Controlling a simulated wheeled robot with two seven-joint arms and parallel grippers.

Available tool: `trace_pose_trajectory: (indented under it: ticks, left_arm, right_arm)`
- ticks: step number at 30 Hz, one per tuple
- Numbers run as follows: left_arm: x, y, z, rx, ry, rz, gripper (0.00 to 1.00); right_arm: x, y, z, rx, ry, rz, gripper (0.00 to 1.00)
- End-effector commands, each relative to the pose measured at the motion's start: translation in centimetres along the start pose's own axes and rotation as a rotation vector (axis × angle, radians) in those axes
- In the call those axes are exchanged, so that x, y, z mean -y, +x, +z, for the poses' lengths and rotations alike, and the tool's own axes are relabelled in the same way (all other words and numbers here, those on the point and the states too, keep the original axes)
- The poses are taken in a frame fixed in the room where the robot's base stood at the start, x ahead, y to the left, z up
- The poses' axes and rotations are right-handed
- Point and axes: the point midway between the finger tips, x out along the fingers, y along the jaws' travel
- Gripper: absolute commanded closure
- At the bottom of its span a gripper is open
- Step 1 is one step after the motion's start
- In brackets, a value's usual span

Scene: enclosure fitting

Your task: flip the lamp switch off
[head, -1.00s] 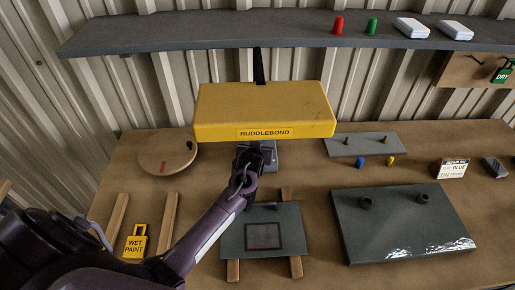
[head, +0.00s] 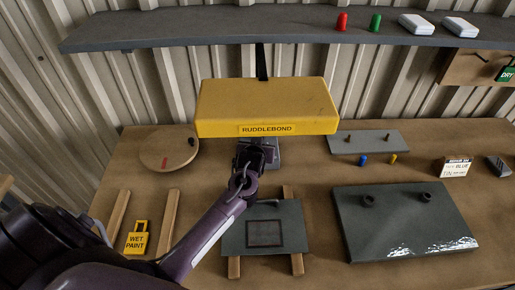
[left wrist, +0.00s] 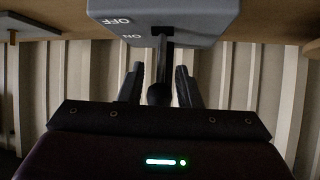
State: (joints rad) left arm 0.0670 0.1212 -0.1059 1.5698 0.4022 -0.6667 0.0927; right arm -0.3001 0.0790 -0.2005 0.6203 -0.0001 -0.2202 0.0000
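The yellow lamp (head: 267,98) marked RUDDLEBOND hangs above the back of the table. Its grey switch box (head: 272,152) is below it, mostly hidden behind my left gripper (head: 258,148). In the left wrist view the box (left wrist: 190,18) is at the top, with OFF and ON printed upside down. A dark lever (left wrist: 162,60) with a round knob comes out of it, on the ON label's side. My left gripper (left wrist: 159,78) is open, with its fingers either side of the lever and visible gaps. My right gripper is out of view.
A grey shelf (head: 290,29) runs above the lamp. On the table are a round wooden disc (head: 165,149), a yellow WET PAINT tag (head: 137,240), a grey panel (head: 240,236) on wooden strips, and a large grey plate (head: 405,235) at right.

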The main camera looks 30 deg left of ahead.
Motion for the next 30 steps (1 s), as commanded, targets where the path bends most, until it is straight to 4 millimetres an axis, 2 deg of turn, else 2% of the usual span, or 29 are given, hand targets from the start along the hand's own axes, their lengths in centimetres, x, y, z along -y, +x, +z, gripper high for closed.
trace_pose_trajectory:
  ticks: [6,10,21,22,26,29,30]
  left_arm:
    - [0.0,-3.3,0.1,-0.003,-0.001,0.001,0.69]
    - [0.0,-4.7,0.0,-0.004,0.0,0.001,0.69]
    - [0.0,-5.5,-0.2,-0.004,0.0,0.0,0.69]
    - [0.0,-5.5,-0.2,-0.004,0.0,0.0,0.71]
    - [0.5,-5.0,0.0,-0.025,-0.017,0.002,0.88]
    - [1.7,-3.8,0.1,-0.091,-0.075,0.016,1.0]
    - [2.2,-3.3,0.0,-0.128,-0.107,0.03,1.0]
  right_arm:
    - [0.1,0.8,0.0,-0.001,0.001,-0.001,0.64]
    - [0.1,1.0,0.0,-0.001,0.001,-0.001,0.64]
    - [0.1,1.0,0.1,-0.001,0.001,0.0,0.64]
    - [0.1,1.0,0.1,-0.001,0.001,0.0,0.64]
    - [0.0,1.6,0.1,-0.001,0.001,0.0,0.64]
    - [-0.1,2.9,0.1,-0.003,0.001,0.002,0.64]
    - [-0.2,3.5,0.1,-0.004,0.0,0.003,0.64]
